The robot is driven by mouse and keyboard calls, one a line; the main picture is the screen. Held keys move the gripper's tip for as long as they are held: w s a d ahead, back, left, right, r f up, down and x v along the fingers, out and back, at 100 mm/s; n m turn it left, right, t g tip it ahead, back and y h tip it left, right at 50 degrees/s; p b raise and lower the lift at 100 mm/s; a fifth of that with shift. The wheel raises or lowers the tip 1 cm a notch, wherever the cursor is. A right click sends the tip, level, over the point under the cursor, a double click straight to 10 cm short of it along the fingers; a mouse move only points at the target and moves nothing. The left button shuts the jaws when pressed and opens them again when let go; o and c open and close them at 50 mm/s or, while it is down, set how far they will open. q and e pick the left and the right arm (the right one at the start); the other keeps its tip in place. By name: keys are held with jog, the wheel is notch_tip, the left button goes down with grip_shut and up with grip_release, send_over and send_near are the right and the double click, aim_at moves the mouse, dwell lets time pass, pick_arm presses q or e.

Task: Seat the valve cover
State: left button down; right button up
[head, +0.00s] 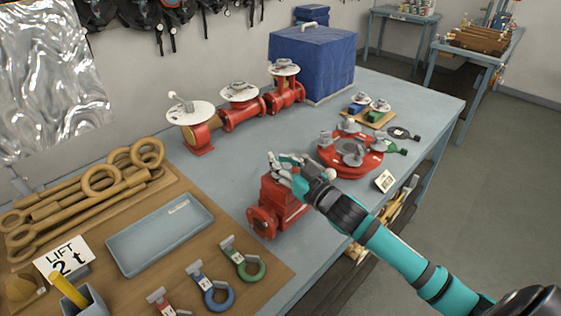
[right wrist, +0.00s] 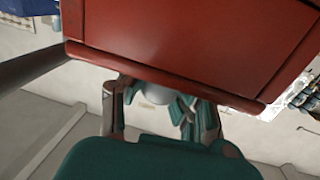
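A red valve body (head: 280,200) with a round flange at its lower left stands on the blue-grey bench, in the middle of the head view. My right gripper (head: 290,165) is at its top, its fingers partly over it. In the right wrist view a large red block (right wrist: 190,45) fills the top and hides the fingertips. The gripper's fingers (right wrist: 160,115) are apart there, with something pale between them. I cannot tell whether they grip anything. No separate valve cover can be made out clearly. My left gripper is not in view.
A round red flange piece (head: 350,150) with grey knobs lies right of the valve body. Red pipe pieces with white discs (head: 240,92) line the back, beside a blue covered box (head: 312,60). An empty tray (head: 160,233), shackles (head: 212,290) and wooden-coloured eye bolts (head: 75,205) lie left.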

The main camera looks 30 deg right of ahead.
jog(key=o, duration=0.4)
jog(key=shift+f, duration=0.15)
jog(key=shift+s, duration=0.25)
jog(key=v, duration=1.1)
jog(key=shift+s, duration=0.25)
jog(key=shift+d, duration=0.1)
